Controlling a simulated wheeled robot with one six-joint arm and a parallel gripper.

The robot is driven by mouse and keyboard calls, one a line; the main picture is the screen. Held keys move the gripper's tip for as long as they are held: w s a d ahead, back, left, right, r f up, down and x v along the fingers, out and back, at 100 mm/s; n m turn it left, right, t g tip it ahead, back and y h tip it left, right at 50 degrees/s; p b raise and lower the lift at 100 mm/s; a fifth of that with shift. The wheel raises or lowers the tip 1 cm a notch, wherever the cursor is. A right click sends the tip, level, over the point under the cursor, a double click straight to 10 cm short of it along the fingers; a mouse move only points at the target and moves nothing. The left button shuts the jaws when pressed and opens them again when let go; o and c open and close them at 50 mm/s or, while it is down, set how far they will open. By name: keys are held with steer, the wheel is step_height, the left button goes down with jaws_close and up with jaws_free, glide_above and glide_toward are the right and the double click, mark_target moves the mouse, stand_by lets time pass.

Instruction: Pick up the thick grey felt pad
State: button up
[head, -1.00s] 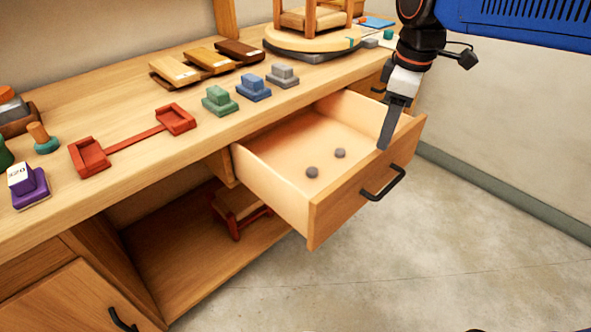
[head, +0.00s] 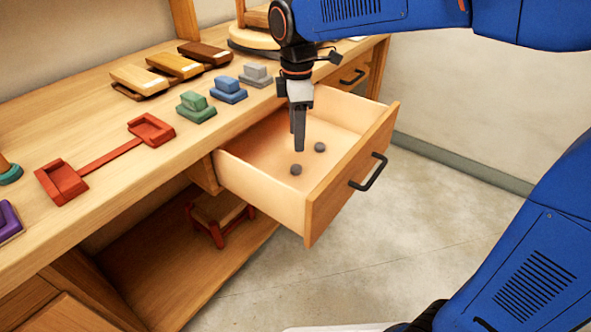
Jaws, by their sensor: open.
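Two small round grey pads lie on the floor of the open drawer (head: 228,176). One grey pad (head: 296,169) is nearer the front left, and the other grey pad (head: 320,147) is further back and to the right. They look alike in size, and I cannot tell which is thicker. My gripper (head: 299,147) points down over the drawer, open and empty. Its fingertips appear just above the nearer pad and left of the further one in the picture. Its height above them is hard to judge.
The drawer's front panel (head: 350,176) and side walls surround the pads. On the bench stand a red clamp-like tool (head: 100,160) and green (head: 196,107), blue (head: 229,90) and grey (head: 256,75) blocks. A small red-framed stool (head: 218,215) sits on the shelf below.

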mark_target(296, 168)
step_height(296, 168, down, 10)
steer(key=shift+s+a, duration=0.1)
stand_by(0.5)
steer(key=shift+c, duration=0.3)
steer(key=c, duration=1.1)
